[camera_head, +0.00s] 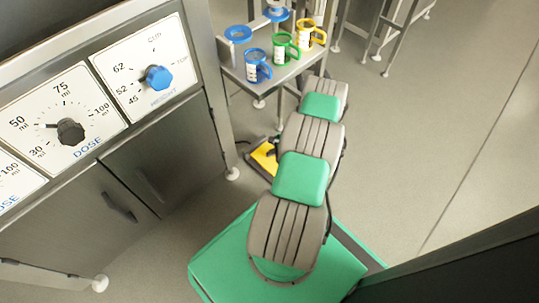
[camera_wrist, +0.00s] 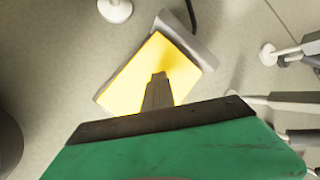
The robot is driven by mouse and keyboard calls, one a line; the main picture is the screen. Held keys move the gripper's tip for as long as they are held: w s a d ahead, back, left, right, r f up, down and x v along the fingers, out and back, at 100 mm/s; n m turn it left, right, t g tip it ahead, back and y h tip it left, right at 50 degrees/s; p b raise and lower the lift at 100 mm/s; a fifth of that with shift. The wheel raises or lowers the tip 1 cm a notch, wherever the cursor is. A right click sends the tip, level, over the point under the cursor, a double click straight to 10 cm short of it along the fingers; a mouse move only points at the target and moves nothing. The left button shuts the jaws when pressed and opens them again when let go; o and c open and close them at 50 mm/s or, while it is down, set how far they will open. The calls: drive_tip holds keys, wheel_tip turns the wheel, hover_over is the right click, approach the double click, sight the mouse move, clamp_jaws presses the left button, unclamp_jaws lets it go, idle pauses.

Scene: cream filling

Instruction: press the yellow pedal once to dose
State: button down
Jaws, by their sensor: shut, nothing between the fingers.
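The yellow pedal (camera_head: 262,160) is on the floor near the foot of the steel cabinet, partly hidden behind my arm in the head view. In the wrist view, the pedal (camera_wrist: 135,78) fills the upper middle, with a grey housing along its upper right edge. My gripper (camera_wrist: 160,76) is shut and empty. Its fingertips overlap the pedal's yellow plate in the wrist view, and I cannot tell whether they touch it or hover above. A shadow lies on the plate by the fingertips.
A steel cabinet (camera_head: 170,165) with a dose dial (camera_head: 70,131) and a blue height dial (camera_head: 158,78) stands at left. Blue, green and yellow handled cups (camera_head: 285,47) stand on a steel shelf behind the pedal. A dark cable runs from the pedal housing.

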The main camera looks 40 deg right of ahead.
drive_tip(key=shift+s+f, duration=0.25)
drive_tip(key=shift+f, duration=0.2)
drive_tip(key=shift+r, duration=0.15)
drive_tip(key=shift+w+r+p, duration=0.3)
drive_tip(key=shift+r+p, duration=0.15)
drive_tip(key=shift+r, duration=0.45)
drive_tip(key=shift+w+r+p, duration=0.25)
drive_tip(key=shift+r+p, duration=0.15)
drive_tip(key=shift+r, duration=0.5)
drive_tip(key=r+p, duration=0.1)
drive_tip(key=r, duration=0.1)
drive_tip(key=w+r+p, duration=0.1)
drive_tip(key=r+p, duration=0.1)
drive_tip(key=r, duration=0.1)
drive_tip(key=shift+w, duration=0.1)
drive_tip(key=shift+f, duration=0.1)
